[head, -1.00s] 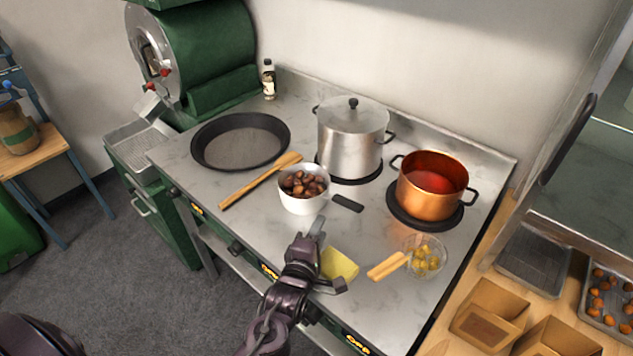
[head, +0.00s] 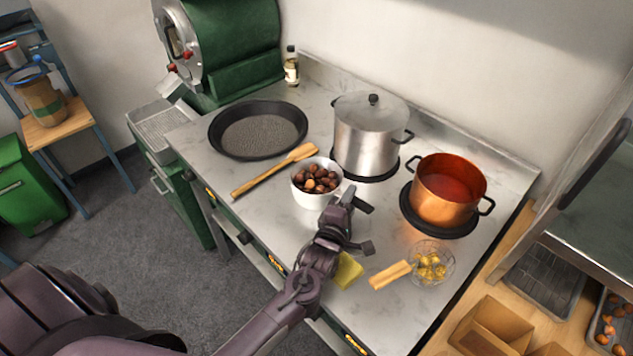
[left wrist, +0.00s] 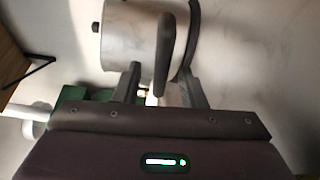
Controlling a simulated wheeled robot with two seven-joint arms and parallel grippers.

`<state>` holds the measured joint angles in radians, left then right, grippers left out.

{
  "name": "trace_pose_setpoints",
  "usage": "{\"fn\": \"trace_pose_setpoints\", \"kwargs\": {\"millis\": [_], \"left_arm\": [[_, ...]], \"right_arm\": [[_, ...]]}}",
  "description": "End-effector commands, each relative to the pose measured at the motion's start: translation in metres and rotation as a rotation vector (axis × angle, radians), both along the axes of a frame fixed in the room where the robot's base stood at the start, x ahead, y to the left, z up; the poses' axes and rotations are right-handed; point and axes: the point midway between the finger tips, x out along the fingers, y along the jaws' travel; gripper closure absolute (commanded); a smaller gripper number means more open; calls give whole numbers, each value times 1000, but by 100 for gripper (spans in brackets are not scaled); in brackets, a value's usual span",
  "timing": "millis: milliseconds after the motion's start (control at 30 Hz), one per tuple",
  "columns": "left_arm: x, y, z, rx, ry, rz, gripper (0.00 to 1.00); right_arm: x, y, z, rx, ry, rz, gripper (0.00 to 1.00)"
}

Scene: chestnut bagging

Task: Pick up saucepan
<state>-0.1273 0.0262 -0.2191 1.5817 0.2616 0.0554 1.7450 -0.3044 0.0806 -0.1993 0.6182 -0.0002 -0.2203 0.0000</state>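The saucepan is a small white pot (head: 312,199) full of chestnuts, standing on the steel worktop in the head view. Its dark handle (head: 364,207) points right and is partly hidden by my left gripper (head: 358,222). In the left wrist view a dark handle (left wrist: 165,55) shows between the two spread fingers (left wrist: 163,88), with gaps on both sides. My left gripper is open and close to the handle; whether it touches cannot be told. My right gripper is not in view.
A lidded steel stockpot (head: 365,145) stands behind the saucepan. A copper pot (head: 440,205) is at right, a black pan (head: 215,140) and a wooden spatula (head: 270,172) at left. A yellow sponge (head: 348,270) and a wire skimmer (head: 390,275) lie in front.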

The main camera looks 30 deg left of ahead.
Motion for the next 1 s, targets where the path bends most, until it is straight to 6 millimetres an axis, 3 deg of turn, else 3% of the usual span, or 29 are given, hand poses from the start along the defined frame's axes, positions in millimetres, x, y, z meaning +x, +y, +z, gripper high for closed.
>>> {"fn": "trace_pose_setpoints", "kwargs": {"millis": [200, 467, 733, 1000], "left_arm": [[23, 1, 0, 1, 0, 0, 63], [24, 1, -2, 0, 0, 0, 63], [24, 1, -2, 0, 1, 0, 98], [25, 1, 2, 2, -6, 1, 100]], "right_arm": [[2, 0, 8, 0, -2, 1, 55], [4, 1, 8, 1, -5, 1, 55], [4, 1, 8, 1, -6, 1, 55], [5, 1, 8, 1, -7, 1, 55]]}}
